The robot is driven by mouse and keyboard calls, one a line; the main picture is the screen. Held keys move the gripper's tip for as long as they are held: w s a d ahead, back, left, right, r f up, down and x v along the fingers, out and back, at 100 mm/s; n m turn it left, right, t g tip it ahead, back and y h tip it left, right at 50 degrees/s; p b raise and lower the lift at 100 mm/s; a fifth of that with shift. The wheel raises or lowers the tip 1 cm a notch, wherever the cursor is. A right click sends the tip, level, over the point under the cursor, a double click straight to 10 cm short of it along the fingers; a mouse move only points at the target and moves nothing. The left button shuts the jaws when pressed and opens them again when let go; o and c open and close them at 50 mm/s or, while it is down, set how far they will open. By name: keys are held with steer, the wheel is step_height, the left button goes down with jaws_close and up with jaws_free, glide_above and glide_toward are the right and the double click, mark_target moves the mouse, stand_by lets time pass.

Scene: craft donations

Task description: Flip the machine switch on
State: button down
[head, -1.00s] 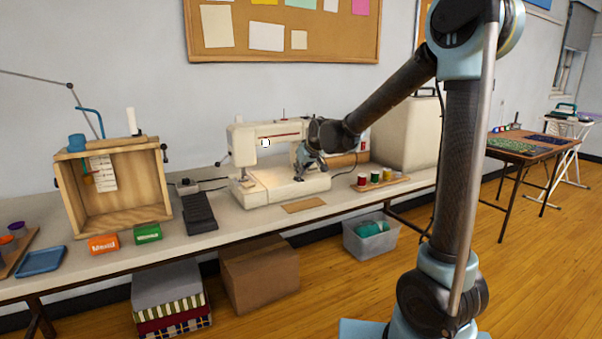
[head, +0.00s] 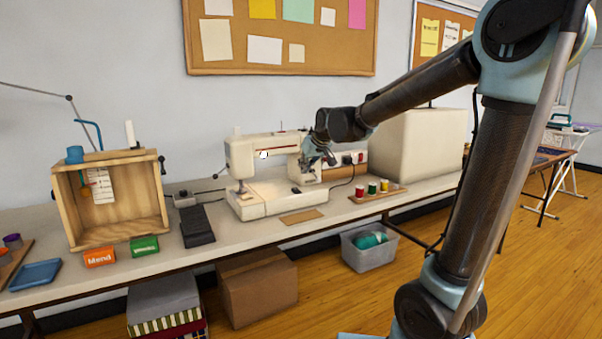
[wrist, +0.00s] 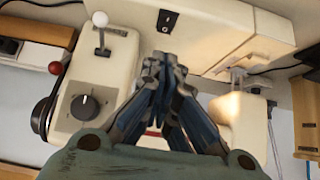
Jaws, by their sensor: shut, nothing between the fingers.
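The cream sewing machine (head: 240,155) stands on the long table, and my gripper (head: 325,157) is at its right end in the head view. In the wrist view, a small black rocker switch (wrist: 167,20) sits on the machine's pale base. My gripper (wrist: 160,62) is shut and empty, with its fingertips pointing toward the switch and appearing just short of it. I cannot tell whether they touch the machine or which way the rocker is set. My gripper hides part of the machine body.
In the wrist view, a white-knobbed lever (wrist: 100,20) and a dial (wrist: 85,107) are left of my fingers. Thread spools (head: 372,188) on a wooden rack stand right of the machine, before a power strip (head: 350,159). A black foot pedal (head: 197,226) is left.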

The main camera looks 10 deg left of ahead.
steer(key=shift+s+f+v, duration=0.1)
steer(key=shift+v, duration=0.8)
steer(key=shift+s+f+v, duration=0.1)
steer(key=shift+f+v, duration=0.05)
steer(key=shift+v, duration=0.75)
steer(key=shift+d, duration=0.2)
